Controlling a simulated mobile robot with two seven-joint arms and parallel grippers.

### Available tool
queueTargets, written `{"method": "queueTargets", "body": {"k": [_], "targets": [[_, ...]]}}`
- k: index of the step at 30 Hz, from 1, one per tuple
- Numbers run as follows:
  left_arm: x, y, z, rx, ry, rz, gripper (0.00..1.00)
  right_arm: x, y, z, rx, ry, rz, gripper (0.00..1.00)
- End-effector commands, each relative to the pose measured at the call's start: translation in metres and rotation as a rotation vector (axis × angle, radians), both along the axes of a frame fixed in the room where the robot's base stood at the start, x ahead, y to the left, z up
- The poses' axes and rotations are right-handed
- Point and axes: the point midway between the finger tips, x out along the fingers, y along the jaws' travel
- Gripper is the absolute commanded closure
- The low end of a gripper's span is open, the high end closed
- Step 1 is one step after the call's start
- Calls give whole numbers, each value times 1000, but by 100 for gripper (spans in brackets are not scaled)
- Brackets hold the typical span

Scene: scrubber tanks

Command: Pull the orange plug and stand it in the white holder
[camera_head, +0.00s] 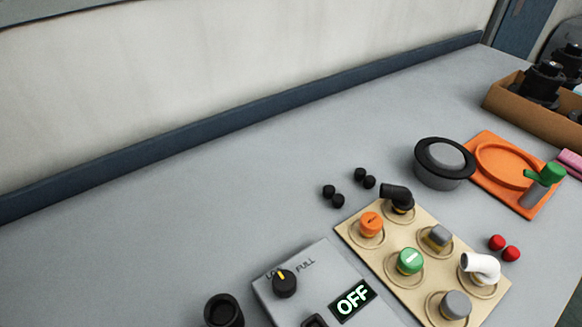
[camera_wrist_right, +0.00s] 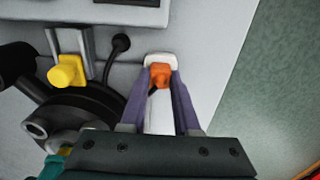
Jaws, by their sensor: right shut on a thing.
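The orange plug (camera_wrist_right: 160,75) shows in the right wrist view between the purple fingers of my right gripper (camera_wrist_right: 161,84), which is shut on it. A white piece (camera_wrist_right: 161,58) shows just beyond the plug at the fingertips; I cannot tell whether it is the white holder or whether the plug touches it. A white strip also shows between the fingers below the plug. My left gripper is in neither view, and the head view shows neither gripper.
In the right wrist view a yellow plug (camera_wrist_right: 67,72) in a grey bracket and a black round part (camera_wrist_right: 75,118) are to the left. In the head view a beige board (camera_head: 385,262) holds several knobs beside an OFF panel (camera_head: 305,292). The tabletop (camera_head: 230,190) is clear at left.

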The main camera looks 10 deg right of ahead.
Motion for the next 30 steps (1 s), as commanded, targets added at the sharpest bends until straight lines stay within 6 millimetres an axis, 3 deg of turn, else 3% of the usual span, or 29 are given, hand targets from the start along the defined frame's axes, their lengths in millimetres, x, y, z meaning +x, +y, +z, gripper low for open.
{"method": "queueTargets", "body": {"k": [10, 11, 12, 19, 25, 30], "targets": [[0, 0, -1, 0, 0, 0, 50, 0, -1, -2, -2, -1, 0, 100], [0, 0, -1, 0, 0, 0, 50, 0, -1, -2, -2, 0, 0, 67], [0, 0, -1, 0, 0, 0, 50, 0, -1, -2, -2, 0, 0, 62], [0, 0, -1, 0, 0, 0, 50, 0, -1, -2, -1, 0, 0, 37], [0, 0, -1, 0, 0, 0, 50, 0, 0, -1, -1, 0, 0, 34], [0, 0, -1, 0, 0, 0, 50, 0, 0, -1, 0, 0, 0, 15]]}}
